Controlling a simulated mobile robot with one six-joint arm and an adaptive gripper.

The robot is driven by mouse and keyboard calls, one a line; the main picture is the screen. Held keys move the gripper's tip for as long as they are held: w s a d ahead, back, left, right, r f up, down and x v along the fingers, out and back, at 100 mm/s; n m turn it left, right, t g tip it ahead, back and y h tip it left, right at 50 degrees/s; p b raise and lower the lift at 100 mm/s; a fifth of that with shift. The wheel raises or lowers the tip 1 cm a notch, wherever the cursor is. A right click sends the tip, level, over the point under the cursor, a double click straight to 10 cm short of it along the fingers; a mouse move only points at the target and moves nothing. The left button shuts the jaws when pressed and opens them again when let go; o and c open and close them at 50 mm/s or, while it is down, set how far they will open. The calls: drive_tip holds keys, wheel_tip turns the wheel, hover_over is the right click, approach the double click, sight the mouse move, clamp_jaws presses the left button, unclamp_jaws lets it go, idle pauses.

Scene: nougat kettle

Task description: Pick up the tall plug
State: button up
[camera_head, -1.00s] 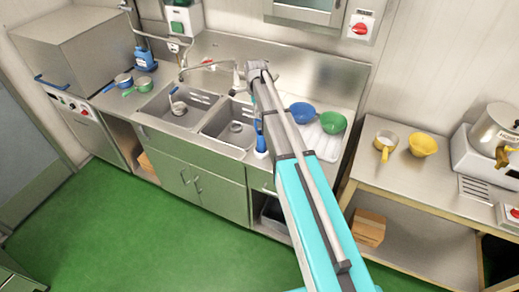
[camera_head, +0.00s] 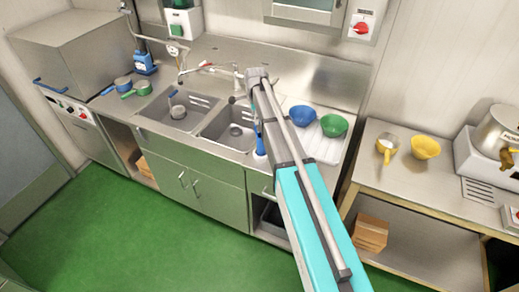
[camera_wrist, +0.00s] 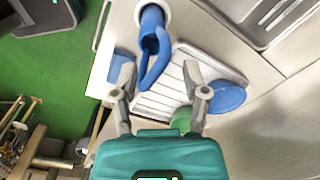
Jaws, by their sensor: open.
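A small grey upright piece (camera_head: 177,110) stands in the left sink basin; it may be the tall plug, but it is too small to be sure. The right basin shows a round drain (camera_head: 236,131). My gripper (camera_wrist: 160,72) is open and empty in the wrist view, its two grey fingers spread. Ahead of and between them is a blue looped handle (camera_wrist: 153,62) rising from a white round holder (camera_wrist: 153,14). This blue item (camera_head: 259,142) also shows beside my arm in the head view. There my gripper is hidden or not distinguishable.
Blue (camera_head: 302,115) and green (camera_head: 334,125) bowls sit on the ribbed drainer, right of my arm. A tap (camera_head: 239,75) rises behind the basins. Two small pans (camera_head: 130,88) stand on the left counter. A yellow bowl (camera_head: 426,147) is on the right table.

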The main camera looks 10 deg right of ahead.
drive_tip(key=shift+w+f+b, duration=0.25)
drive_tip(key=shift+f+b, duration=0.5)
drive_tip(key=shift+f, duration=0.1)
drive_tip(key=shift+w+f+b, duration=0.2)
drive_tip(key=shift+f+b, duration=0.55)
drive_tip(key=shift+f, duration=0.05)
drive_tip(key=shift+f+b, duration=0.85)
drive_tip(key=shift+c, duration=0.3)
clamp_jaws()
